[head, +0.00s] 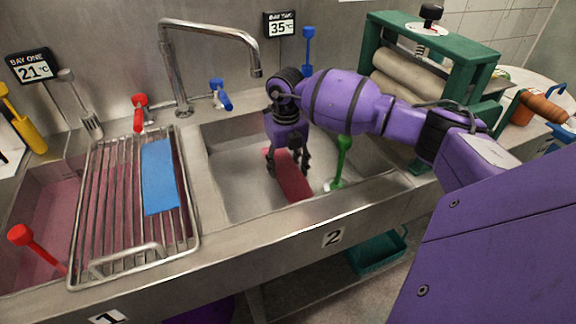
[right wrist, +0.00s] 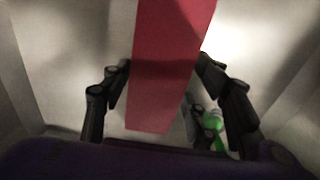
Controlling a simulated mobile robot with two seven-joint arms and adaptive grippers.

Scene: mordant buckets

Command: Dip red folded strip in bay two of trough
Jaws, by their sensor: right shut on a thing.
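The red folded strip (head: 293,182) is inside bay two (head: 232,190) of the steel trough, the basin with a "2" on its front. My right gripper (head: 288,168) points down into this bay and is shut on the strip. In the right wrist view, the strip (right wrist: 168,45) runs between the fingers of the right gripper (right wrist: 165,78). Whether the strip is under liquid or touching the bottom cannot be told. My left gripper is not in view.
A green-handled tool (head: 342,160) stands in bay two, right of my gripper. A wire rack (head: 112,200) with a blue strip (head: 159,177) lies over pink bay one (head: 45,215). The faucet (head: 215,30) rises behind; a green roller press (head: 440,60) stands back right.

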